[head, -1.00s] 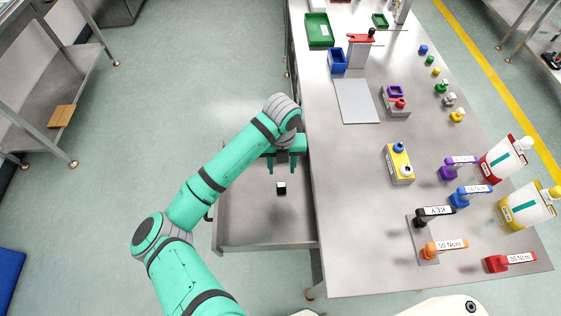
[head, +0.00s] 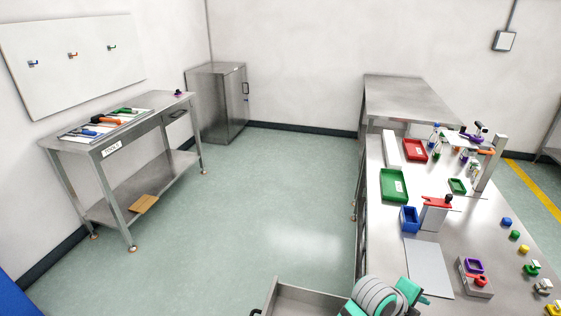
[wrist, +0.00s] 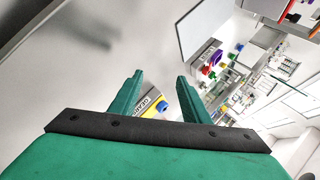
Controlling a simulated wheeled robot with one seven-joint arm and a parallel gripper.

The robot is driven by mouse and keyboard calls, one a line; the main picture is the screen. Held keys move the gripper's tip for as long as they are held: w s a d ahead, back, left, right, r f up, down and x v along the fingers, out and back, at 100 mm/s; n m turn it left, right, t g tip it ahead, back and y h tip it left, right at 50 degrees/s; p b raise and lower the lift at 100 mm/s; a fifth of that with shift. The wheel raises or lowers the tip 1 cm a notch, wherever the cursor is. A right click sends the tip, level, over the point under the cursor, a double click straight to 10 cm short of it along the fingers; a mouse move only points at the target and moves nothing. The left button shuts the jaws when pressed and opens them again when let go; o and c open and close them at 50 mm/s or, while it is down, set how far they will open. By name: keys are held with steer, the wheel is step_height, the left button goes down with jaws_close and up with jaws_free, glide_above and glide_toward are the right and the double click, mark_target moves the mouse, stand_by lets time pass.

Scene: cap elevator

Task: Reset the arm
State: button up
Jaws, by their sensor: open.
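My gripper (wrist: 160,95) shows in the wrist view with its two green fingers apart and nothing between them. In the head view only a grey and green part of my arm shows at the bottom edge, beside the workbench; the fingers cannot be made out there. An open metal drawer (head: 295,298) shows at the bottom of the head view, left of the arm. Its inside is mostly out of view.
The metal workbench (head: 430,225) at right carries a green tray (head: 394,185), a blue bin (head: 409,218), a red tray (head: 415,150) and several small coloured parts. A tool table (head: 125,140) stands at left, a steel cabinet (head: 217,102) behind. The floor between is clear.

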steer(key=s+a+f+n+t, duration=0.1)
steer(key=a+n+t, duration=0.1)
steer(key=n, duration=0.4)
steer(key=s+a+f+n+t, duration=0.1)
steer(key=s+a+n+t, duration=0.1)
steer(key=n, duration=0.5)
steer(key=s+a+f+n+t, duration=0.1)
steer(key=a+n+t, duration=0.3)
steer(key=n+t, duration=0.1)
steer(key=shift+s+a+n+t, duration=0.2)
steer(key=shift+n+t, duration=0.1)
steer(key=shift+n, duration=0.4)
steer(key=s+a+f+n+t+y, duration=0.15)
steer(key=s+a+n+y, duration=0.3)
steer(key=s+a, duration=0.45)
steer(key=s+a+f+n+t+y, duration=0.1)
steer(key=s+a+f+n+y, duration=0.3)
steer(key=s+a, duration=0.55)
steer(key=s+a+r+n, duration=0.1)
steer(key=s+a+r, duration=0.4)
steer(key=s+a, duration=0.3)
steer(key=shift+s+a+r, duration=0.15)
steer(key=shift+a+r, duration=0.1)
steer(key=shift+a, duration=0.75)
steer(key=shift+t, duration=0.25)
steer(key=c, duration=0.3)
